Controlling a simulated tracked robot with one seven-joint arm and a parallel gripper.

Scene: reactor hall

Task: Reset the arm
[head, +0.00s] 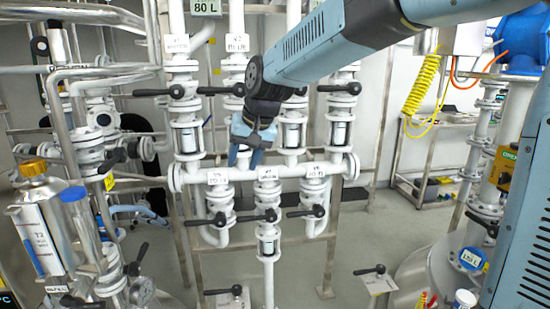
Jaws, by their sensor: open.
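My arm reaches in from the upper right in the head view, light blue with dark joints. My gripper (246,157) points downward at the middle of the picture, in front of the white valve manifold (230,174). Its blue fingers are apart and I see nothing between them. I cannot tell whether the fingers touch the pipe behind them.
White vertical pipes with several black valve handles (266,215) surround the gripper. A steel canister (45,235) with a yellow cap stands at the left. A yellow coiled hose (421,85) hangs at the right, above a bench (440,190). Grey floor (390,225) is open at centre right.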

